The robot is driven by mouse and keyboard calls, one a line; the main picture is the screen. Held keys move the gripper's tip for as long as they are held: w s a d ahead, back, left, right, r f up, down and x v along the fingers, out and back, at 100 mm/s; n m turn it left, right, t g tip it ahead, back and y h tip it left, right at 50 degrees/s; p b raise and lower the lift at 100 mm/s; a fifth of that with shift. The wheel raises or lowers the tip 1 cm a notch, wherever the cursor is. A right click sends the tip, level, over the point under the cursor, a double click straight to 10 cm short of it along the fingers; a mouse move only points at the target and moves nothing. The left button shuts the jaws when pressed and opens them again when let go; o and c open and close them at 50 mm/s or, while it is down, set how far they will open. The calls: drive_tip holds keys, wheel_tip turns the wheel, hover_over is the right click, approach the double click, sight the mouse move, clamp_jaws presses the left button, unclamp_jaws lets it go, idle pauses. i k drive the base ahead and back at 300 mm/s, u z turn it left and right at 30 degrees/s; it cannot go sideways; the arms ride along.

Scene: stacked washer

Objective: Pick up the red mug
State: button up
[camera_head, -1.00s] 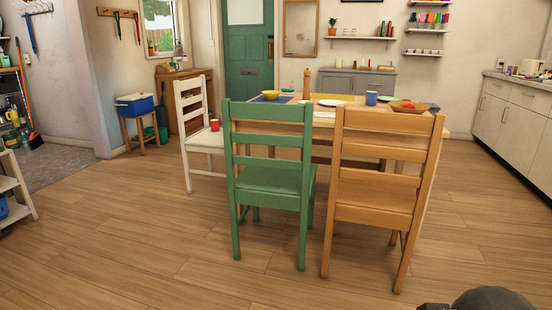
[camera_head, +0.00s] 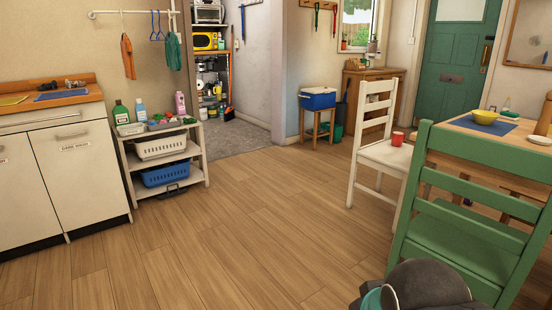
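The red mug (camera_head: 397,138) is small in the head view, right of centre. It stands upright on the seat of the white chair (camera_head: 386,157), beside the dining table. The green chair (camera_head: 465,245) is nearer to me, to the right of the mug. Part of my own arm shows at the bottom right, well short of the mug. My gripper's fingers are not in view.
The wooden floor (camera_head: 240,240) is open ahead. A white shelf cart (camera_head: 197,180) with baskets and bottles stands at the left beside a white cabinet (camera_head: 70,180). A blue cooler (camera_head: 318,98) sits on a stool beyond. The table (camera_head: 520,134) holds a yellow bowl (camera_head: 482,117).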

sight(397, 140)
drive_tip(key=u, duration=0.3)
drive_tip(key=i, duration=1.95)
drive_tip(key=z, duration=0.4)
drive_tip(key=i, duration=1.7)
drive_tip(key=z, duration=1.35)
drive_tip(key=i, duration=0.85)
drive_tip(key=z, duration=0.45)
